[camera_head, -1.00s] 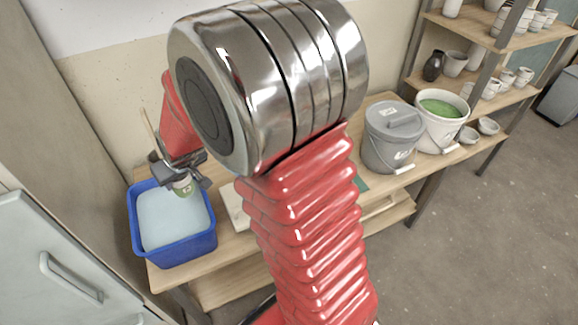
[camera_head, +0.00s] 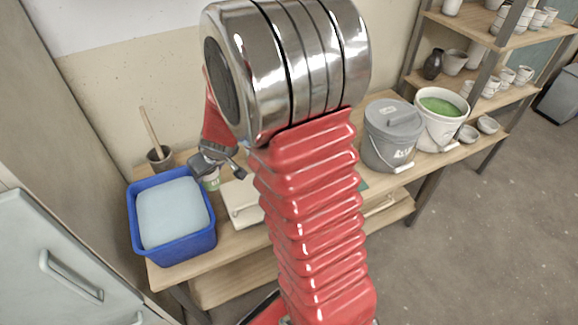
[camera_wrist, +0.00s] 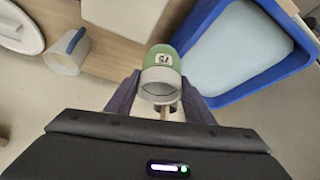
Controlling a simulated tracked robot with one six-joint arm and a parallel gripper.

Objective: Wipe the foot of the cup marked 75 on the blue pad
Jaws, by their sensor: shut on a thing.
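The cup (camera_wrist: 161,75) marked 75 is held in my gripper (camera_wrist: 158,98), which is shut on it; one dark finger lies on each side. The cup is green with a pale band at the end nearer the wrist camera. In the head view, my gripper (camera_head: 220,165) holds the cup (camera_head: 211,180) just beside the right back edge of the blue tub (camera_head: 188,252), apart from the pad. The pale blue pad (camera_head: 172,212) fills the tub and looks clean. In the wrist view, the pad (camera_wrist: 235,50) lies to the right of the cup. My arm hides part of the bench.
A dark pot (camera_head: 160,158) with a wooden stick stands behind the tub. A pale board (camera_head: 243,203) lies right of the tub. A grey lidded bucket (camera_head: 388,138) and a white bucket of green glaze (camera_head: 440,122) stand further right. Shelves with pots rise at the back right.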

